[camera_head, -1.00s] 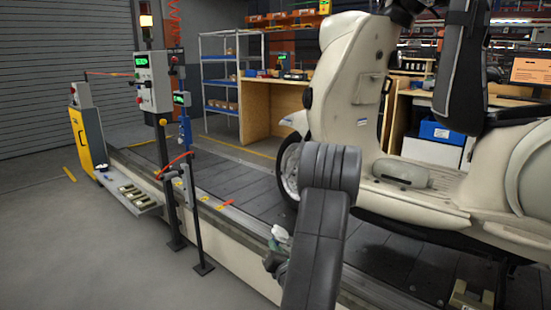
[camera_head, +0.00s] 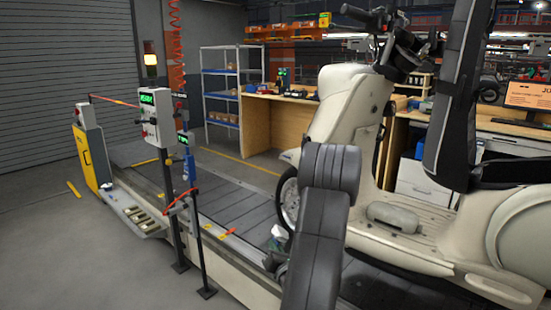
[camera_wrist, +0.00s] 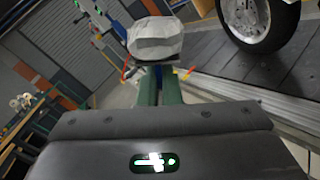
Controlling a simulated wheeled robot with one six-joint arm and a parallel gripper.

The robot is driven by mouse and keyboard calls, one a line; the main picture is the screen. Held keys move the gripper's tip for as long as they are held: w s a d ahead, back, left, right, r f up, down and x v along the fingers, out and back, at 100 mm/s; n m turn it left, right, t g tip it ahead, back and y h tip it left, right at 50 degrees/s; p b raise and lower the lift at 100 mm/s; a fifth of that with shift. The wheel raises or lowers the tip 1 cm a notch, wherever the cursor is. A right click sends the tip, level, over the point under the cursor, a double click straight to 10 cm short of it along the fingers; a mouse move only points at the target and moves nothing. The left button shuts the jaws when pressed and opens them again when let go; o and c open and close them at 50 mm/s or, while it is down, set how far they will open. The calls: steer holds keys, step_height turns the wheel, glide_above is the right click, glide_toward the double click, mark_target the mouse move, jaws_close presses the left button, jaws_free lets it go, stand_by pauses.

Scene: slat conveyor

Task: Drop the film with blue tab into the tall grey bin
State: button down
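A crumpled whitish-grey film (camera_wrist: 155,40) sits at the tips of my gripper (camera_wrist: 158,86) in the wrist view. The two green fingers are closed up on its lower part, and a little blue shows between them. In the head view the film (camera_head: 280,232) is a small pale lump above my gripper (camera_head: 272,262), partly hidden by my dark arm. The film is held in the air by the near edge of the conveyor. I see no tall grey bin in either view.
A cream scooter (camera_head: 335,105) stands on the slat conveyor (camera_head: 230,205) at right. A control post with a grey box (camera_head: 156,117) and a yellow cabinet (camera_head: 93,158) stand along its near side.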

step_height(320, 180, up, 8)
steer(key=p, duration=0.6)
steer(key=shift+p, duration=0.3)
